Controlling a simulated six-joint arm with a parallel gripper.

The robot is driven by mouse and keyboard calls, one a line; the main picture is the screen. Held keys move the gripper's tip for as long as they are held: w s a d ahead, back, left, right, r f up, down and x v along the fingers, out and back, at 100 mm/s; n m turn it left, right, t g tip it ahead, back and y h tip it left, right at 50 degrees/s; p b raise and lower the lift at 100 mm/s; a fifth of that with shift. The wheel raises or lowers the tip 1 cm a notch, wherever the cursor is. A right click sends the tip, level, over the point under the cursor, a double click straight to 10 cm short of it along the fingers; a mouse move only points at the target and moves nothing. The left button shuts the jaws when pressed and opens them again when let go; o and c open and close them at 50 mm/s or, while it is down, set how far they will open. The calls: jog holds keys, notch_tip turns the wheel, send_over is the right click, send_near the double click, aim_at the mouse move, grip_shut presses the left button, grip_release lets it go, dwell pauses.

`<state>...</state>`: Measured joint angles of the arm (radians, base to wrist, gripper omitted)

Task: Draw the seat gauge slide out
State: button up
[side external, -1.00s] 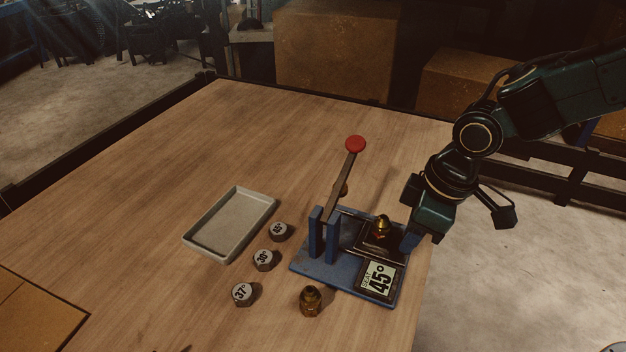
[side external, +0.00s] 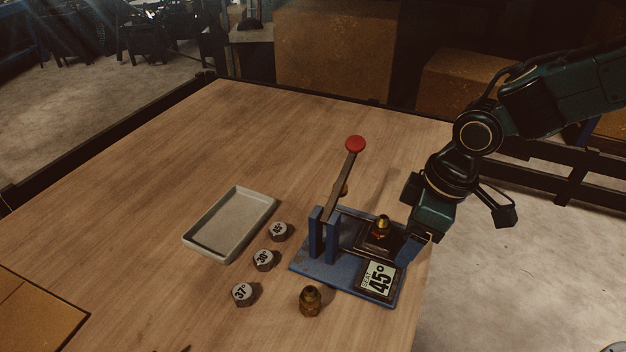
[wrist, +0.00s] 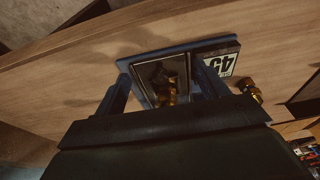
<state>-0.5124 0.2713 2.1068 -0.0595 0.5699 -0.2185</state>
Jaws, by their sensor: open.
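The blue hose crimper (side external: 333,268) stands near the right table edge, with a red-knobbed lever (side external: 355,144) raised and a "SEAT 45°" plate (side external: 378,279). A dark slide with a pale rim (side external: 366,244) lies on its base; a brass fitting (side external: 381,229) stands upright on it. In the wrist view the dark slide (wrist: 150,72) lies between my fingers. My gripper (wrist: 165,85) is open, its fingers on either side of the slide's near end. It also shows at the crimper's right side in the side view (side external: 408,251). Whether the fingers touch the slide I cannot tell.
Hex pieces marked 45° (side external: 279,231), 30° (side external: 264,259) and 37° (side external: 242,293) lie left of the crimper. An empty grey tray (side external: 231,222) lies beyond them. Another brass fitting (side external: 311,301) stands in front. The table's far left is clear.

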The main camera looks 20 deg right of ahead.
jog(key=shift+r, duration=4.4)
jog(key=s+d+r+m+t, duration=0.1)
jog(key=s+d+r+m, duration=0.15)
jog(key=d, duration=0.35)
jog(key=s+d+r+m+t, duration=0.1)
jog(key=s+d+r+m, duration=0.2)
jog(key=d, duration=0.4)
jog(key=s+d+m+t+h, duration=0.1)
jog(key=s+d+m+t, duration=0.1)
jog(key=s+d, duration=0.6)
jog(key=s+m, duration=0.1)
jog(key=s, duration=0.2)
jog(key=shift+h, duration=0.3)
